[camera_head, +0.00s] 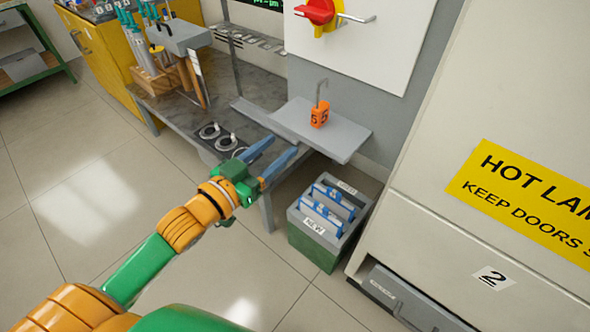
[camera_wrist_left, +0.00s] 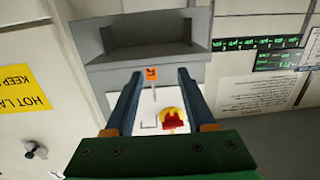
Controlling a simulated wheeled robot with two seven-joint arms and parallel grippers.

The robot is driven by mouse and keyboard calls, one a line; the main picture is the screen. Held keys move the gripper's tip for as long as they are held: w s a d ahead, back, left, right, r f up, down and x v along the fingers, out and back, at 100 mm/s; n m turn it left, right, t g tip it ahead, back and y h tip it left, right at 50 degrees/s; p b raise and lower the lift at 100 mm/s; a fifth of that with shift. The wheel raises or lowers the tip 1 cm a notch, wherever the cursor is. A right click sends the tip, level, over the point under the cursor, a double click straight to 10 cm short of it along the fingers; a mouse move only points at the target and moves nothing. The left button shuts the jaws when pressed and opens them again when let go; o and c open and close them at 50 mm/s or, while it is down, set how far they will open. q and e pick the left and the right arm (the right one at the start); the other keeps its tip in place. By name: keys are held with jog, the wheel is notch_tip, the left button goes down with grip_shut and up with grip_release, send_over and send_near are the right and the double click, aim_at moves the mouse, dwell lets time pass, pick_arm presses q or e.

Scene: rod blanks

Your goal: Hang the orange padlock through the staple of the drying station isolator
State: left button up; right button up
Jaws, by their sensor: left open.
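The orange padlock (camera_head: 320,117) stands on a small grey shelf (camera_head: 348,141), its tall thin grey shackle (camera_head: 318,90) pointing up. The isolator (camera_head: 319,13), a red handle on a yellow base, is on a white panel above the shelf. A metal staple (camera_head: 357,18) sticks out to its right. My left gripper (camera_head: 277,147) is open and empty, in front of the shelf and lower left of the padlock. In the left wrist view the padlock (camera_wrist_left: 151,73) shows between the fingertips (camera_wrist_left: 160,74), apart from them, with the isolator (camera_wrist_left: 173,121) nearer the gripper's base. My right gripper is out of view.
A grey bin (camera_head: 300,215) with blue-and-white packs and a "NEW" label stands below the shelf. A dark workbench (camera_head: 180,103) with tools is at left. A large cabinet with a yellow warning sign (camera_head: 530,200) bounds the right. Floor is clear at left.

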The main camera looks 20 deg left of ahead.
aim_at(316, 107)
pick_arm(q)
jog(key=shift+m+h, duration=0.3)
jog(key=shift+h, duration=0.1)
jog(key=x, duration=0.4)
jog(key=d+r+x, duration=0.1)
jog(key=x, duration=0.3)
jog(key=r+x, duration=0.1)
jog(key=x, duration=0.3)
jog(key=shift+s+d, duration=0.2)
jog(key=shift+s, duration=0.05)
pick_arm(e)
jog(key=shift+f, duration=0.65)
pick_arm(q)
jog(key=shift+r, duration=0.1)
grip_shut()
jog(key=shift+r+p, duration=1.55)
jog(key=shift+p, duration=0.45)
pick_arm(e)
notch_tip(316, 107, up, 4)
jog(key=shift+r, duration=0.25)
pick_arm(q)
jog(key=shift+f, duration=0.1)
